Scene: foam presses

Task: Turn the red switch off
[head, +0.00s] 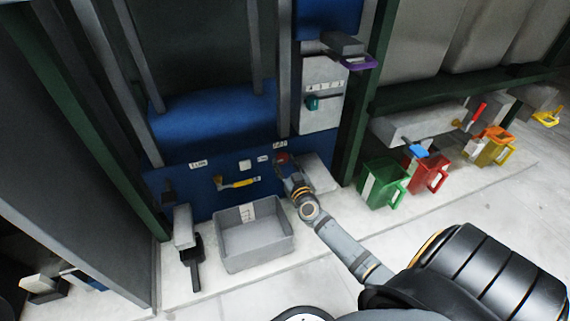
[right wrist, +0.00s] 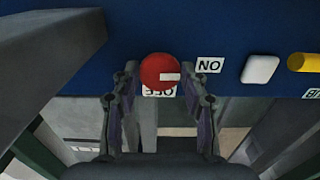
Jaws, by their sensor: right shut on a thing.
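The red switch (right wrist: 160,71) is a round knob on the blue panel, with a white mark pointing right towards the ON label (right wrist: 209,65). The OFF label (right wrist: 158,91) is partly covered below the knob; the wrist view shows the labels upside down. In the head view the red switch (head: 282,158) is small and partly hidden by my right gripper (head: 286,169). In the wrist view the right gripper (right wrist: 160,78) has one finger on each side of the knob and is shut on it. My left gripper does not show.
A white button (right wrist: 260,69) and a yellow handle (head: 238,183) are on the same panel. Green (head: 382,184), red and yellow containers stand to the right. A green post (head: 364,100) rises right of the panel.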

